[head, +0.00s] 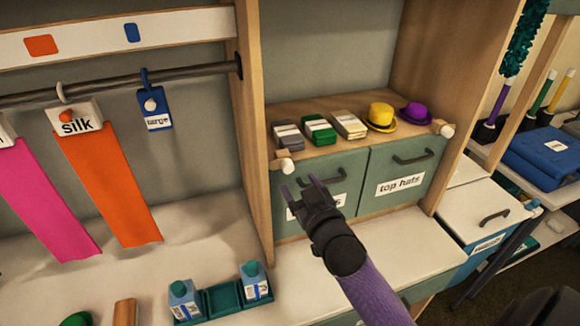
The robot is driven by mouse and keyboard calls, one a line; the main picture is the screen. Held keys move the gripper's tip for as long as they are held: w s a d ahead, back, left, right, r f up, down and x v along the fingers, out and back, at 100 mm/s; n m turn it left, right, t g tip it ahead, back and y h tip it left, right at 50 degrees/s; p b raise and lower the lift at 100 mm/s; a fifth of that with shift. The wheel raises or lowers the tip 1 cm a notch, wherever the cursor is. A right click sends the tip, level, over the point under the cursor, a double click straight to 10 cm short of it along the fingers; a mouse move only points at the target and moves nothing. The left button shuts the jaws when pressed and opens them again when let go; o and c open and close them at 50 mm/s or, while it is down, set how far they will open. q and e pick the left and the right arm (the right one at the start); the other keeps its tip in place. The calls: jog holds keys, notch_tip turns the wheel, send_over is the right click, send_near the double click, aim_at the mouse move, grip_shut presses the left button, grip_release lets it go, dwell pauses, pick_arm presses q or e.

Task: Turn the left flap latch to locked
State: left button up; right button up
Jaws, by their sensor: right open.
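The left flap (336,172) is a closed green-grey door with a dark handle, under the cabinet's wooden top. Its latch (285,165) is a pale knob with a small wooden piece at the flap's upper left corner. I cannot tell how the latch is turned. My right gripper (299,184) is open and empty in front of the left flap, its fingertips just below the latch and apart from it in the picture. It hides part of the flap's label. My left gripper is not in view.
The right flap (420,163), labelled "top hats", is closed, with a similar latch (445,129) at its upper right. A green tray (224,296) with bottles is at the lower left.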

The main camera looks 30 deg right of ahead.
aim_at(289, 170)
jog(key=w, duration=0.3)
jog(key=w+d, duration=0.1)
jog(key=w, duration=0.1)
jog(key=shift+w+f, duration=0.1)
jog(key=shift+w, duration=0.05)
grip_shut()
